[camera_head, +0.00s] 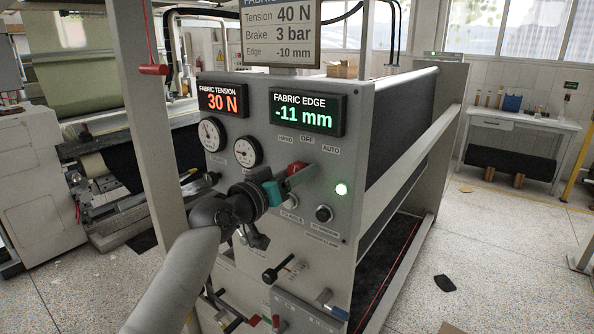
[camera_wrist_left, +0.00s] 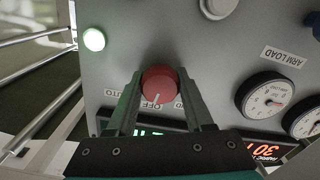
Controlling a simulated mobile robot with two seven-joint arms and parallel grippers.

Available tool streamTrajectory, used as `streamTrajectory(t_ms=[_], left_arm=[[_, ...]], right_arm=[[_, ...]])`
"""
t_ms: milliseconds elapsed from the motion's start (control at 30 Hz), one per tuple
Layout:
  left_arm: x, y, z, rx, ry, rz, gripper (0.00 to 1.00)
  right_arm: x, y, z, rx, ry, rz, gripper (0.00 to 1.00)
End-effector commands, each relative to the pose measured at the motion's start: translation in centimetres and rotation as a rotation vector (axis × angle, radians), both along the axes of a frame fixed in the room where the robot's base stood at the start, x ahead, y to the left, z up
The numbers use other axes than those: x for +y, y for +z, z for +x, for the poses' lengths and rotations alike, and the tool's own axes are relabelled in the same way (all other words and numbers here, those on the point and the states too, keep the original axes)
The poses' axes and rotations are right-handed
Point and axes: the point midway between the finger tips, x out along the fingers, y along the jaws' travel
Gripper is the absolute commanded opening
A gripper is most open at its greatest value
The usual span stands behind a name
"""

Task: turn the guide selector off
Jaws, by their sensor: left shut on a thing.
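The guide selector is a red round knob (camera_head: 297,167) on the grey machine panel, below the labels HAND, OFF and AUTO. In the left wrist view the red knob (camera_wrist_left: 159,82) sits between the fingers, and its white pointer line points toward the OFF label (camera_wrist_left: 151,105). My left gripper (camera_head: 291,175) is at the panel, shut on the knob; its two fingers (camera_wrist_left: 158,88) are on either side of it. The HAND label is mostly hidden by a finger in the wrist view. My right gripper does not show.
A green lamp (camera_head: 341,189) is lit right of the knob. Displays above read 30 N (camera_head: 222,100) and -11 mm (camera_head: 306,111). Two gauges (camera_head: 247,152) are to the left. Black knobs (camera_head: 324,213) and levers (camera_head: 278,273) stick out below. Open floor lies to the right.

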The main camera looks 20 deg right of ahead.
Motion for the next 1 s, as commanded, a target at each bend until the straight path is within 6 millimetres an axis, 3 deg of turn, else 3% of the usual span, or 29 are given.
streamTrajectory(t_ms=[300, 833, 867, 1000], left_arm=[[-0.04, -0.06, -0.03, 0.105, -0.001, -0.080, 0.00], [-0.03, -0.09, -0.03, 0.125, -0.001, -0.095, 0.00], [-0.03, -0.09, -0.03, 0.125, -0.001, -0.095, 0.53], [-0.03, -0.07, -0.02, 0.124, -0.001, -0.094, 0.69]], right_arm=[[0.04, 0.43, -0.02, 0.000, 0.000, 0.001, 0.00], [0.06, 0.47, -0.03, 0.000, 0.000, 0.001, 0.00], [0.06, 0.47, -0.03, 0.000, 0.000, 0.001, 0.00], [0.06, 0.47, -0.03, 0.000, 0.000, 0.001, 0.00]])
